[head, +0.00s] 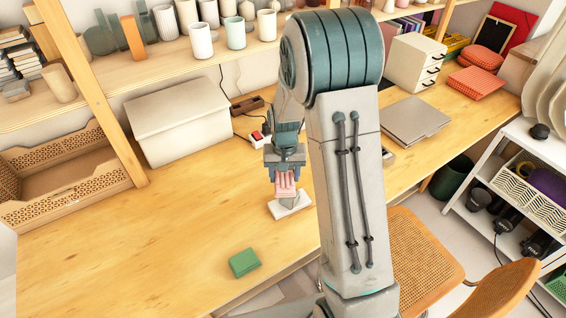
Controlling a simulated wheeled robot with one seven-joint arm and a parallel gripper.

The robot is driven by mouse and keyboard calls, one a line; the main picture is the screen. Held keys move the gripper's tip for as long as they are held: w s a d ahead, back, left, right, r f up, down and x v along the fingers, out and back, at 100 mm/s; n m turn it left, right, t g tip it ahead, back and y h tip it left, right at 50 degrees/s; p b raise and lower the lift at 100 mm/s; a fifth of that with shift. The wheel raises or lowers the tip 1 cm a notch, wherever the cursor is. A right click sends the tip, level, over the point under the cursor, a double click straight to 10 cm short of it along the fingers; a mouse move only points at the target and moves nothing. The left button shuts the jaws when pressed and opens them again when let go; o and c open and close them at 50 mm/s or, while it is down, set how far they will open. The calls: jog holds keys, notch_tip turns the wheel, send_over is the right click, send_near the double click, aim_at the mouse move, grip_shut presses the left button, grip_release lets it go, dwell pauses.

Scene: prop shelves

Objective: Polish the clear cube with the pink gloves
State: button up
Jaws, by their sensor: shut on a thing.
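My gripper (284,168) points down over the wooden table near the picture's middle. It is shut on the pink gloves (285,184), which hang just below its fingers. Under the gloves is a small pale block, which seems to be the clear cube (290,199), on a flat white stand (296,207). The gloves overlap the cube's top in this view; I cannot tell for sure whether they touch it. The gloves hide part of the cube.
A folded green cloth (244,262) lies near the table's front edge. A large white box (190,118) stands behind to the left, a perforated tray (70,185) at far left. A grey laptop-like slab (414,121) lies right. The table's left middle is clear.

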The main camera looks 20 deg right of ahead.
jog(key=shift+r+p, duration=0.85)
jog(key=shift+r, duration=0.8)
jog(key=shift+f, duration=0.1)
